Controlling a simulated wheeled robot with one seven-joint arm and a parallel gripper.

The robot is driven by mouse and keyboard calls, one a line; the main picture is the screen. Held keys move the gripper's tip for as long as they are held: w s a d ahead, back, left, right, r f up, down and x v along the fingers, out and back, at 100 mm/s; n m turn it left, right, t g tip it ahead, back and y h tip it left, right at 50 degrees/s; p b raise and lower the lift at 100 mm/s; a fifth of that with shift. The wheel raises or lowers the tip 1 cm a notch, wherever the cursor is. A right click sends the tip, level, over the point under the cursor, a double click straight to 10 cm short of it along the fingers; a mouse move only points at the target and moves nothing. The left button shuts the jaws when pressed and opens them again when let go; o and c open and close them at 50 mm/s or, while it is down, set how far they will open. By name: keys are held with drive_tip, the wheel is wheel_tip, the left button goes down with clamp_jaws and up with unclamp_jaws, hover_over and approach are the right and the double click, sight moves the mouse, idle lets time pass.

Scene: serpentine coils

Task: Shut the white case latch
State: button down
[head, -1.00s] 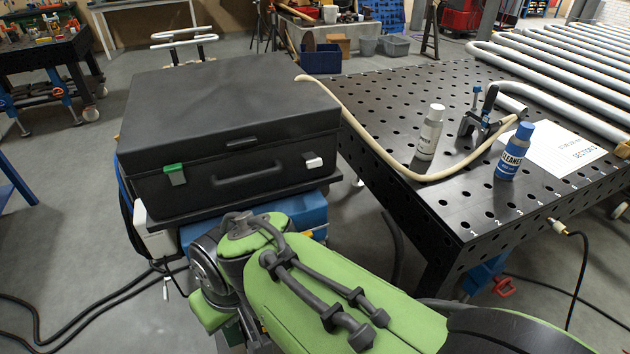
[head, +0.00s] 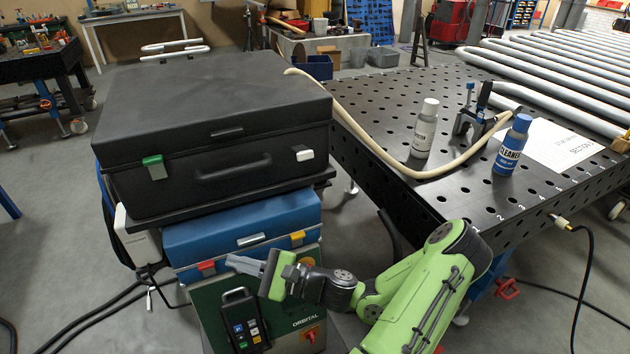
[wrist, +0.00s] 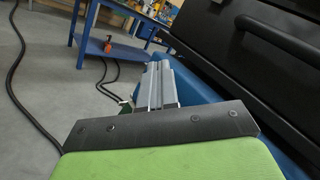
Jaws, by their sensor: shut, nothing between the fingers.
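The black case (head: 215,183) sits on top of the blue case, with its lid down. The white latch (head: 304,155) is on the right of its front face, near the lid seam. It looks shorter than the green latch (head: 154,168) on the left; I cannot tell its exact angle. My gripper (head: 236,263) is shut and empty, low in front of the blue case near its red latch, well below and left of the white latch. In the wrist view the fingers (wrist: 158,85) lie together. The black case (wrist: 270,50) shows there at the right; the white latch does not.
The blue case (head: 215,240) has a red latch (head: 206,267) and a yellow latch (head: 298,237). Below it is a green cabinet (head: 285,300) with a control pendant (head: 243,318). The perforated table (head: 400,190) stands at the right, carrying two bottles. A beige hose (head: 365,135) runs near the case.

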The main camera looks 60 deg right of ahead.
drive_tip(key=s+d+m+t+h+b, duration=0.1)
drive_tip(key=s+d+m+h, duration=0.4)
drive_tip(key=d+m+h, duration=0.4)
drive_tip(key=s+d+m+t+h, duration=0.1)
drive_tip(key=s+d+m+h, duration=0.4)
drive_tip(key=d+m+h, duration=0.4)
drive_tip(key=shift+s+r+h+b, duration=0.35)
drive_tip(key=shift+s+r+h, duration=0.1)
drive_tip(key=shift+h, duration=0.45)
drive_tip(key=b, duration=0.3)
approach(302, 153)
drive_tip(key=w+d+f, duration=0.3)
drive_tip(key=d, duration=0.1)
drive_tip(key=r, duration=0.2)
drive_tip(key=w+r, duration=0.1)
drive_tip(key=shift+d+r+p, duration=0.2)
drive_tip(key=shift+d+p, duration=0.1)
drive_tip(key=shift+d, duration=0.05)
drive_tip(key=shift+d+r+p, duration=0.15)
drive_tip(key=shift+p, duration=0.5)
